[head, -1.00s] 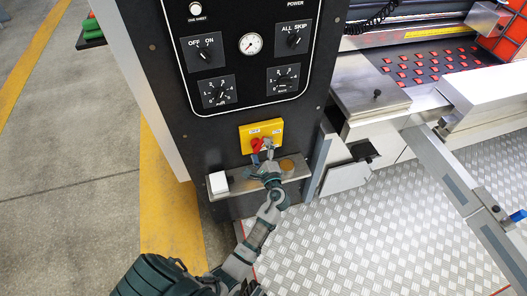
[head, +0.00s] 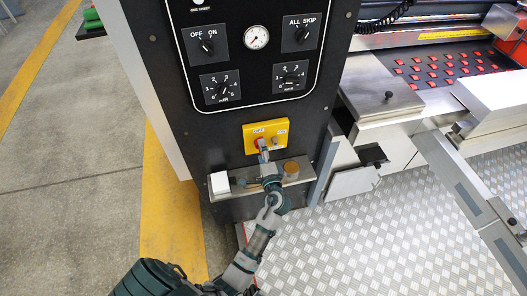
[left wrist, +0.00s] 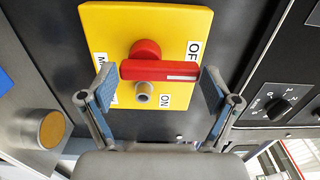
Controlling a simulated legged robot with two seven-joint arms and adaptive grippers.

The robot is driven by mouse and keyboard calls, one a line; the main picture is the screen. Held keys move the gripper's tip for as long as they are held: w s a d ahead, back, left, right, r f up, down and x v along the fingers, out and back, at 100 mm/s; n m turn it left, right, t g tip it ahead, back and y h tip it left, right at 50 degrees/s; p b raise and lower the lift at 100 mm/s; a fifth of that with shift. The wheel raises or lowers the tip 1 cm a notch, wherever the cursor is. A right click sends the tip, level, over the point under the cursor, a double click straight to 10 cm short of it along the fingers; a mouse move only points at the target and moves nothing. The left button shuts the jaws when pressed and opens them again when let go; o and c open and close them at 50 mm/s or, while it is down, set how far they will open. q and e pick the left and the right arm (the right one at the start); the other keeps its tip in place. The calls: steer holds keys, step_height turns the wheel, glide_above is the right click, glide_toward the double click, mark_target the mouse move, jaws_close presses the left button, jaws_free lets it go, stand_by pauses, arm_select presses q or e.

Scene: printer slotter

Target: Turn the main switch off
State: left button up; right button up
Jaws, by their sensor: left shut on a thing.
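The main switch is a red rotary handle (left wrist: 160,70) on a yellow plate (left wrist: 110,25), which carries OFF and ON labels. In the head view the switch (head: 258,142) shows only in part behind my gripper, low on the black panel. My left gripper (left wrist: 160,88) has one finger at each end of the red bar and is shut on it. In the left wrist view the bar lies crosswise, its white-striped end at the right finger near the OFF label. In the head view the left gripper (head: 264,152) is at the yellow plate. My right gripper is not in view.
A metal ledge (head: 240,187) with a white block (head: 219,183) and a round brass-coloured button (head: 291,170) sits just below the switch. Dials (head: 220,88) and a gauge (head: 256,37) are above. Metal machine parts stand to the right.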

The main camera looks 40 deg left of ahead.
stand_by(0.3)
arm_select(q)
steer(key=o, duration=0.9)
steer(key=shift+a, duration=0.15)
steer(key=v, duration=1.2)
steer(key=shift+w+f, duration=0.1)
